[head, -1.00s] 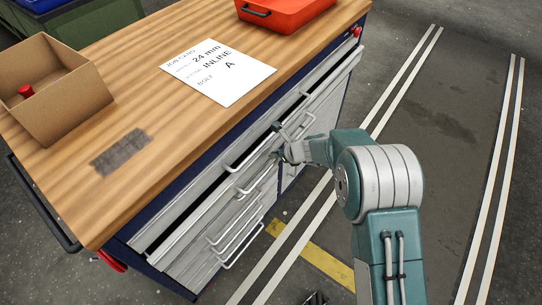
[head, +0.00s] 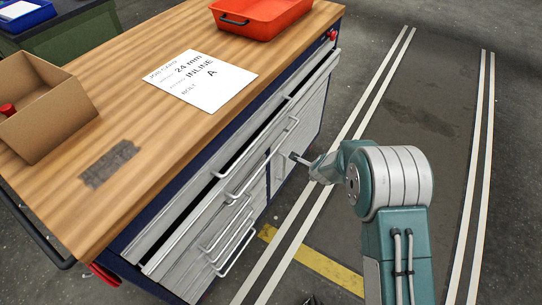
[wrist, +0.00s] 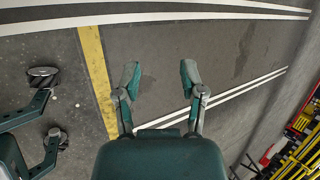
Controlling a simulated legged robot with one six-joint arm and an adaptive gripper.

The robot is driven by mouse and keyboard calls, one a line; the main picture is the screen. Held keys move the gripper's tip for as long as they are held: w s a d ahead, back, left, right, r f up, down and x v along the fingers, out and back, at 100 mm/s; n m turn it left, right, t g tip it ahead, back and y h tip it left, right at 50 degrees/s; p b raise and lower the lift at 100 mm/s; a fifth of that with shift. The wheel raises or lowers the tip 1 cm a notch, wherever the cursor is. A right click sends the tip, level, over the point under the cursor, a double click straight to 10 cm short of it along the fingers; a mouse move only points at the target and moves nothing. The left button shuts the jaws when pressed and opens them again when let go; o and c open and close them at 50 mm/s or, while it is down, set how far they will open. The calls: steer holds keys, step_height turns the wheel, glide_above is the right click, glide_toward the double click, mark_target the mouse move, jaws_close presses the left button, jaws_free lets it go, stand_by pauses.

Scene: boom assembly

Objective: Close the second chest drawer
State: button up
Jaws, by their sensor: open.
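The chest is a dark blue workbench cabinet with grey drawer fronts and a wooden top. In the head view its second drawer (head: 186,238) stands out from the cabinet, with a dark gap above its front. The upper drawer (head: 178,212) also seems to stand out a little; how far is hard to tell. My gripper (head: 298,158) is to the right of the drawer fronts and looks apart from them. In the wrist view my gripper (wrist: 160,75) is open and empty, with its fingers over bare floor. No drawer shows there.
The wooden top (head: 160,120) carries a cardboard box (head: 45,115), a job card (head: 200,79) and a red tray (head: 262,18). Lower drawers with bar handles (head: 238,250) are below. The floor to the right (head: 425,130) is clear, marked with white lines and a yellow stripe (head: 315,265).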

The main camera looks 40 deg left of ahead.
steer(key=w+d+f+n+t, duration=0.1)
steer(key=w+f+n+t, duration=0.1)
steer(key=w+t, duration=0.1)
steer(key=n+g+y, duration=0.4)
steer(key=n+y, duration=0.5)
steer(key=y, duration=0.6)
glide_toward(271, 154)
steer(key=x, duration=0.9)
steer(key=shift+a+f, duration=0.3)
steer(key=shift+a, duration=0.2)
jaws_close()
